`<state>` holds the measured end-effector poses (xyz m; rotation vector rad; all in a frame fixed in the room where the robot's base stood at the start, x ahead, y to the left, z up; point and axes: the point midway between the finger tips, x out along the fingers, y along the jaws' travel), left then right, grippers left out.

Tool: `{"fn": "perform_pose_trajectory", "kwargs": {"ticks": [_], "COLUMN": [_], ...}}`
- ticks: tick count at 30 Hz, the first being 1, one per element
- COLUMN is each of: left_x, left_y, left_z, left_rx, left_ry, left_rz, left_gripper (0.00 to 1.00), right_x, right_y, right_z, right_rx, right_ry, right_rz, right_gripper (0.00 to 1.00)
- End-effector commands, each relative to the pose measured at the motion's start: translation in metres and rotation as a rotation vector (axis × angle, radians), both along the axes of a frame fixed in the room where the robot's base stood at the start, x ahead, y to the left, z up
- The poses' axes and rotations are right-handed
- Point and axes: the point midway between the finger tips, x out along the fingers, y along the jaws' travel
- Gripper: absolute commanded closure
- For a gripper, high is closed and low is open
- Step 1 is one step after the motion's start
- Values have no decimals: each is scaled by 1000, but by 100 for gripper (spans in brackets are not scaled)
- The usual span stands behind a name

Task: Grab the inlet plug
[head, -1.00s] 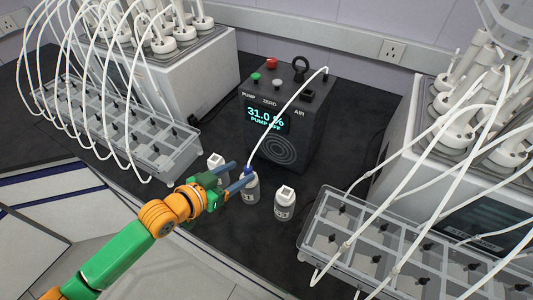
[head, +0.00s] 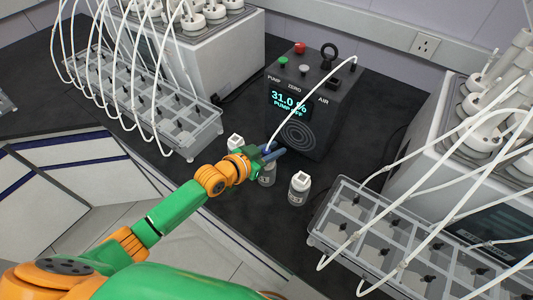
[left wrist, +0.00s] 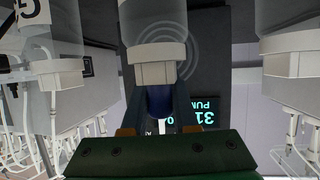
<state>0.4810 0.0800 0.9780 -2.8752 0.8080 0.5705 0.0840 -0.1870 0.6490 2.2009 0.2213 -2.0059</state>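The inlet plug (head: 267,149) is small and blue, at the end of a white tube, on top of the middle small bottle (head: 267,174). In the left wrist view the blue plug (left wrist: 160,101) is between my left gripper's two dark fingers, just below the bottle's pale cap (left wrist: 158,72). My left gripper (head: 273,153) is at the plug's height, its fingers on either side. The fingers look open around it; contact is hard to see. My right gripper is not in view.
The dark pump box (head: 312,105) stands behind the bottles, its display reading 31.0 % and PUMP OFF. Another bottle (head: 299,188) stands to the right and one (head: 235,143) to the left. Clear trays (head: 150,105) with tubes stand on the left and right (head: 400,240).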

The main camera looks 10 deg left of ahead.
Motion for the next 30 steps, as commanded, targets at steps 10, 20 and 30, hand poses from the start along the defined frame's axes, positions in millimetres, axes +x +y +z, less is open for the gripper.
{"fn": "perform_pose_trajectory", "kwargs": {"ticks": [10, 20, 30], "left_x": [0, -16, -77], "left_y": [0, 19, 87], "left_z": [2, 60, 112], "left_rx": [-1, 5, 10], "left_ry": [-1, -5, 9], "left_rz": [0, -2, -3], "left_gripper": [100, 100, 100], "right_x": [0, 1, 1], "right_y": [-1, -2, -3], "right_z": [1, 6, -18], "right_rx": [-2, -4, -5], "right_ry": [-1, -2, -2], "right_rz": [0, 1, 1], "right_gripper": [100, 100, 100]}}
